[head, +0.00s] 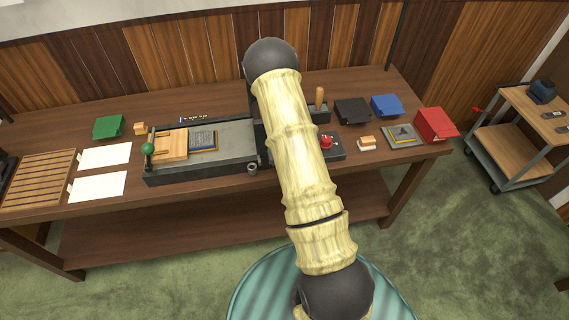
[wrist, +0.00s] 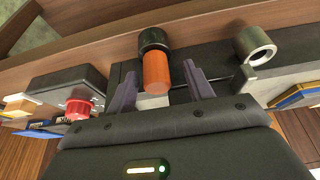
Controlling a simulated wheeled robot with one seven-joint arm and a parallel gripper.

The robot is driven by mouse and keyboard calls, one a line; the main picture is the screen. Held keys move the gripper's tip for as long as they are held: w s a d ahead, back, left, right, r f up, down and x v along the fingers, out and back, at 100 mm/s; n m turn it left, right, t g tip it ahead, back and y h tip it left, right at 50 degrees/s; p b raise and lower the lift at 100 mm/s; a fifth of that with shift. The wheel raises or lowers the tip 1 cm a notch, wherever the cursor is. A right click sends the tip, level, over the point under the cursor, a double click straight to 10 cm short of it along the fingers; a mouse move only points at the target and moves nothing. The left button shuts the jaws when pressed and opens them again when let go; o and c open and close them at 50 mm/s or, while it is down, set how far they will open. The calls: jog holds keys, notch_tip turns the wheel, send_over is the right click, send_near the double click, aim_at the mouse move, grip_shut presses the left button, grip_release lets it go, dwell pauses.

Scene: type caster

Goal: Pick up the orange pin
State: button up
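The orange pin (wrist: 156,74) shows in the wrist view as a short orange cylinder with a dark, collar-like piece (wrist: 152,40) at its far end. I cannot tell whether that piece is part of the pin or a holder. My gripper (wrist: 160,71) is open, with one dark finger on each side of the pin. Gaps show between the fingers and the pin, so it does not look gripped. In the head view my arm hides both the pin and the gripper.
A grey metal ring (wrist: 255,46) is beside the pin. A box with a red knob (head: 326,142) stands on the workbench (head: 370,166). A press bed (head: 232,158) with a green-knobbed lever (head: 148,149) lies left of my arm. A cart (head: 513,143) stands at the right.

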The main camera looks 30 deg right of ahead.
jog(key=shift+d, duration=0.2)
jog(key=c, duration=1)
jog(key=shift+c, duration=0.2)
jog(key=shift+r, duration=0.1)
jog(key=shift+r, duration=0.6)
notch_tip(320, 180, up, 27)
jog(key=b, duration=0.1)
jog(key=shift+f, duration=0.15)
jog(key=shift+a+f, duration=0.1)
